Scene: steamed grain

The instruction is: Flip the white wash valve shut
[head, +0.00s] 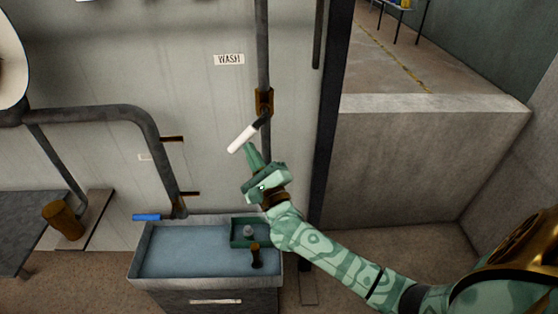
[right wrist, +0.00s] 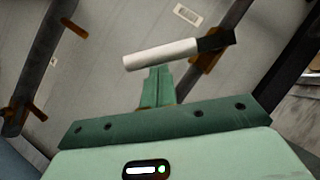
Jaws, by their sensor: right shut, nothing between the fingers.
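The white wash valve handle (head: 243,137) slants down and left from a brown valve body (head: 264,102) on a vertical pipe, below a WASH label (head: 229,59). In the right wrist view the white handle (right wrist: 160,54) lies across the picture just beyond the fingertips. My right gripper (head: 250,147) is shut and empty, with its fingertips just below the handle. The fingertips also show in the right wrist view (right wrist: 158,72). I cannot tell whether they touch the handle. My left gripper is not in view.
A basin (head: 180,252) stands below, with a green tray (head: 243,220) at its back right. A bent grey pipe (head: 110,114) runs along the wall at left, near a blue handle (head: 146,217). A dark post (head: 329,120) stands right of the valve pipe.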

